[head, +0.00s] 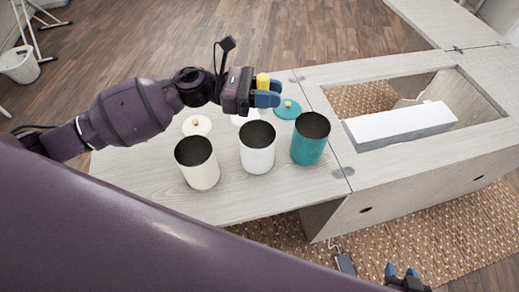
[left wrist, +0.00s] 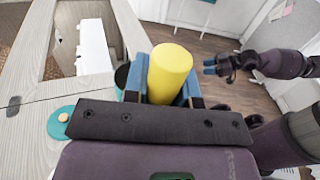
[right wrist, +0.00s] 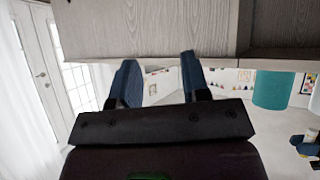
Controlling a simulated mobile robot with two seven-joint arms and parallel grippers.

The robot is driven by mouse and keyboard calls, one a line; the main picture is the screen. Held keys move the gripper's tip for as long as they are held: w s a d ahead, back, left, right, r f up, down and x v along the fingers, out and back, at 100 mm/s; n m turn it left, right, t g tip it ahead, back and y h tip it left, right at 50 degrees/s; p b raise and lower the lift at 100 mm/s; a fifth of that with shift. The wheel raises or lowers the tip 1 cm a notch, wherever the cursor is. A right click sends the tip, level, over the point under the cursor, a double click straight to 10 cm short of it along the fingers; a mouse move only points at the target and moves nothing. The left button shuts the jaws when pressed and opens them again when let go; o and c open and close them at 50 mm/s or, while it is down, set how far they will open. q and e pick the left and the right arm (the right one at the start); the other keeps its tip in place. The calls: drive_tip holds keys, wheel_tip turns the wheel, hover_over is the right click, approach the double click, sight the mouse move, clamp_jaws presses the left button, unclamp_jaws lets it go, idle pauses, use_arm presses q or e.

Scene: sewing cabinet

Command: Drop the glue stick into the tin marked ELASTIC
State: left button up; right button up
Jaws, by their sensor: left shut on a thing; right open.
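My left gripper (head: 268,93) is shut on a yellow glue stick (head: 263,80), held above the table behind the tins. The glue stick also stands between the fingers in the left wrist view (left wrist: 170,72). Three open tins stand in a row: a cream tin (head: 198,168), a white tin (head: 257,152) and a teal tin (head: 309,142). No label is readable on any of them, so I cannot tell which is marked ELASTIC. My right gripper (head: 403,275) is open and empty, low in front of the cabinet; its spread fingers show in the right wrist view (right wrist: 160,82).
Behind the tins lie a cream lid (head: 197,126), a mostly hidden white lid and a teal lid (head: 287,110). Right of them the cabinet top (head: 365,180) has a rectangular opening with a white block (head: 400,125) in it. The table is clear left of the tins.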

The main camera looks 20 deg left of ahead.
use_arm(q)
wheel_tip(320, 180, down, 5)
drive_tip(key=shift+f+b, duration=0.15)
drive_tip(key=shift+b, duration=1.1)
use_arm(e)
drive_tip(key=shift+w+f, duration=0.5)
drive_tip(key=shift+f, duration=0.2)
use_arm(q)
drive_tip(key=o, duration=1)
use_arm(e)
drive_tip(key=shift+s+a+f, duration=0.1)
drive_tip(key=shift+s+a, duration=0.1)
